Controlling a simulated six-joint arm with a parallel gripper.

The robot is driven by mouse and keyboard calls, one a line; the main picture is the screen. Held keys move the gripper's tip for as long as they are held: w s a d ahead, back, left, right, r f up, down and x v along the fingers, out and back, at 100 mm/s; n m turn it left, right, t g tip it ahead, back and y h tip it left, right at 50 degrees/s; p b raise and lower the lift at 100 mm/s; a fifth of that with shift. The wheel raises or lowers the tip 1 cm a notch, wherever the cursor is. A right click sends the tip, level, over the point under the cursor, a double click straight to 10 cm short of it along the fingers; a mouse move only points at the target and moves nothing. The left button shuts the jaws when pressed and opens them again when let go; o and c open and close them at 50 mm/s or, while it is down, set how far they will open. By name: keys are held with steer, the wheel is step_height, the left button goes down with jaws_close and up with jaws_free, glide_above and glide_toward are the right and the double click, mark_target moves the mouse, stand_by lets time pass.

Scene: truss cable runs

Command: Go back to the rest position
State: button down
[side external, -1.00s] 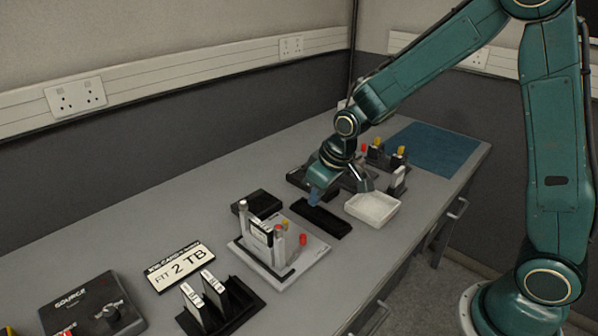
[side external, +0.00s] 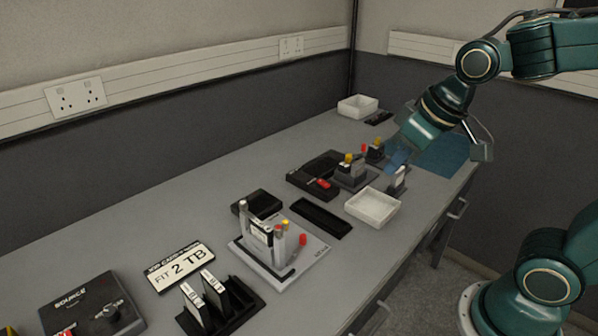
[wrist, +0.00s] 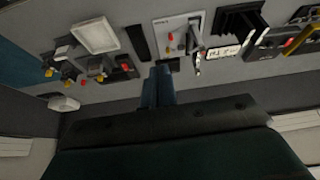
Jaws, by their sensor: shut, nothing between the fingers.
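My gripper (side external: 398,156) hangs in the air over the far right part of the bench in the side view, with its bluish fingers pointing down and left. In the wrist view its fingers (wrist: 158,86) are together with nothing between them. It is apart from the bench things, and in the side view it overlaps the area of a small dark stand and the blue mat (side external: 447,153).
Below are a white tray (side external: 372,207), a dark stand with yellow and red-topped pieces (side external: 352,174) and a black strip (side external: 320,217).

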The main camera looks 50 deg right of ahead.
steer(key=s+r, duration=0.1)
steer(key=s, duration=0.7)
steer(key=shift+s+d+r+m, duration=0.25)
steer(key=shift+m, duration=0.05)
steer(key=c, duration=1.9)
jaws_free()
steer(key=shift+c, duration=0.2)
steer(key=o, duration=0.6)
steer(key=shift+w, duration=0.2)
steer(key=w+f+n+g+y, duration=0.15)
steer(key=w+f+n, duration=0.25)
steer(key=w+n, duration=0.7)
steer(key=w+f+n, duration=0.1)
steer(key=w+f, duration=0.2)
steer(key=w, duration=0.1)
steer(key=w+d+f+g+y, duration=0.1)
steer(key=w+f, duration=0.3)
steer(key=w+f+n+g+y, duration=0.1)
steer(key=w+f, duration=0.3)
steer(key=w, duration=0.1)
steer(key=shift+d+n+y, duration=0.25)
steer(key=shift+n, duration=0.05)
steer(key=shift+f, duration=0.15)
